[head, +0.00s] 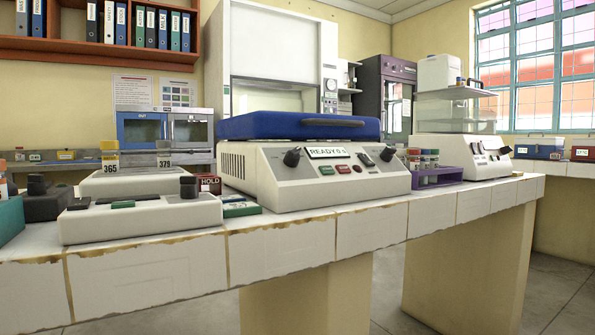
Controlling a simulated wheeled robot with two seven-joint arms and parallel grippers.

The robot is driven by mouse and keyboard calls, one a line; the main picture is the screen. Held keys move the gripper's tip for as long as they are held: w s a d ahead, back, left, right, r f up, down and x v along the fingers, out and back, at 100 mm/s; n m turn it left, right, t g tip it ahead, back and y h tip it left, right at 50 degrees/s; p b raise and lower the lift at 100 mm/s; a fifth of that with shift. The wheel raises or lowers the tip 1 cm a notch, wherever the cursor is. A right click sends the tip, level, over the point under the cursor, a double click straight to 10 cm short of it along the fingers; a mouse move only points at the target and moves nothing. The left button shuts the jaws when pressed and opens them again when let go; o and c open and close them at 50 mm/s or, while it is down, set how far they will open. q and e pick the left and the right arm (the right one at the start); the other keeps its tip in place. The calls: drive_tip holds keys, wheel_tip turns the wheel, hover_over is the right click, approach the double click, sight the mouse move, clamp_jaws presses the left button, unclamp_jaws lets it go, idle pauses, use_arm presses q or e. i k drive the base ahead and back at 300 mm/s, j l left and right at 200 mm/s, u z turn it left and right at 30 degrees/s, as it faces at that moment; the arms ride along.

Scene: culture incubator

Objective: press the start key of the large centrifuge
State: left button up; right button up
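The large centrifuge (300,193) stands on the tiled bench in the middle of the head view. It has a white body and a shut blue lid (300,125) with a dark handle. Its sloped front panel has a display (327,152) reading "READY 0 s". Below the display are a green key (327,170) and red keys (342,168) to its right. A dark knob (292,157) sits at each side of the panel. The key labels are too small to read. Neither of my grippers is in view.
A low white device (140,222) with dark and green keys stands to the left. A red "HOLD" block (209,184) and a green box (240,207) lie between them. A purple tube rack (437,177) stands close on the right. The floor before the bench is clear.

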sight(325, 169)
drive_tip(key=j+z, duration=0.5)
drive_tip(key=j, duration=0.8)
drive_tip(key=k, duration=0.05)
